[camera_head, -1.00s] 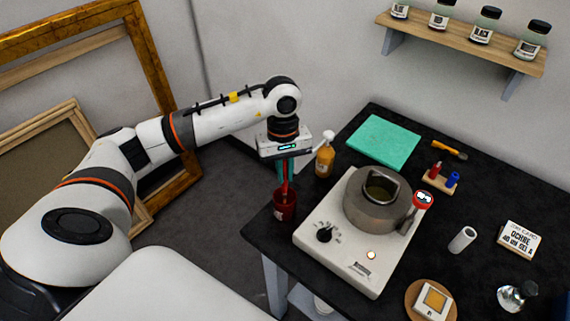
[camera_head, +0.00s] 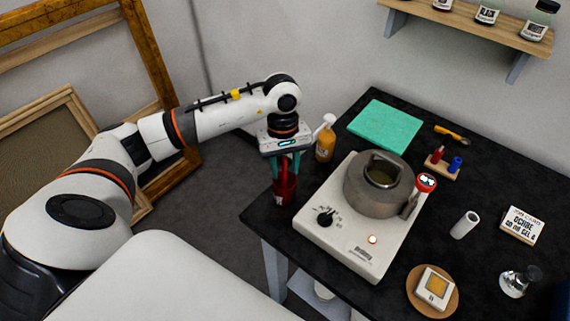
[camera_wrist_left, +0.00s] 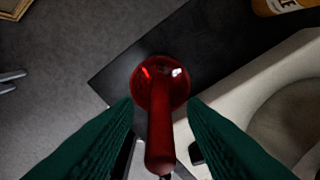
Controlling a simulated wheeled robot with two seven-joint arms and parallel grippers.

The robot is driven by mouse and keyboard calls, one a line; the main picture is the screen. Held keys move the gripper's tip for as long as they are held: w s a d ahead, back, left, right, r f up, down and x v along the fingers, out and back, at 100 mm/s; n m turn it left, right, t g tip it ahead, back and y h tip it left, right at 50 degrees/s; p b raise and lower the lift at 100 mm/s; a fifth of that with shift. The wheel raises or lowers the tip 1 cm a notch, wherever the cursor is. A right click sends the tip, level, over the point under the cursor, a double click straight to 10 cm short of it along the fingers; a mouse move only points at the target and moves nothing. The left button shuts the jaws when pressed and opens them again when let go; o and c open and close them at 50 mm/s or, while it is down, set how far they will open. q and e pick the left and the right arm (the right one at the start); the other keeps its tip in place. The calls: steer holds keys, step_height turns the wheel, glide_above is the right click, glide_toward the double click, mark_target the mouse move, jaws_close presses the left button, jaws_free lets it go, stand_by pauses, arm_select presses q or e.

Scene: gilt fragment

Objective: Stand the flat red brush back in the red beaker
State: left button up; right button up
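The red beaker (camera_head: 284,190) stands on the near left corner of the black table. The flat red brush (camera_head: 284,172) stands in it, its red handle pointing up toward my left gripper. My left gripper (camera_head: 285,169) is above the beaker, its teal fingers apart on either side of the handle. In the left wrist view the brush handle (camera_wrist_left: 161,135) lies between the two fingers with a gap on each side. The glossy red beaker (camera_wrist_left: 149,72) is beyond it. The brush's lower end is hidden in the beaker. My right gripper is not in view.
A white hot plate (camera_head: 345,245) with a metal pot (camera_head: 375,200) stands just right of the beaker. An orange pump bottle (camera_head: 325,145) is close behind the gripper. A teal mat (camera_head: 385,130) lies farther back. The table edge is close to the beaker.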

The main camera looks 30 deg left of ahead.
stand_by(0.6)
arm_select(q)
steer(key=shift+w+a+f+b, duration=0.1)
steer(key=shift+w+a+b, duration=0.25)
steer(key=shift+a+b, duration=0.25)
steer(key=shift+d, duration=0.1)
